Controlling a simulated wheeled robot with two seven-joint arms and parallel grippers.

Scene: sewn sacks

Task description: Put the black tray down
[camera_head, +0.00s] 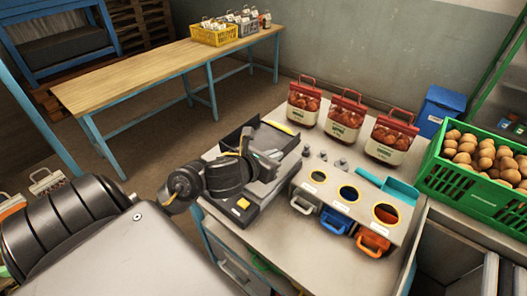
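The black tray (284,143) is at the back left of the grey worktable, with a dark raised wall on its left side and a greyish inside. My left arm crosses in front of it, and my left gripper (250,150) is over its near left part, hiding some of it. The fingertips are small and dark against the tray, so I cannot tell whether they close on its wall. I also cannot tell whether the tray rests on the surface beneath. My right gripper is not in view.
Three red-topped sacks (343,117) stand behind. A green crate of potatoes (472,190) is at right. A wooden table (150,80) is further back.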

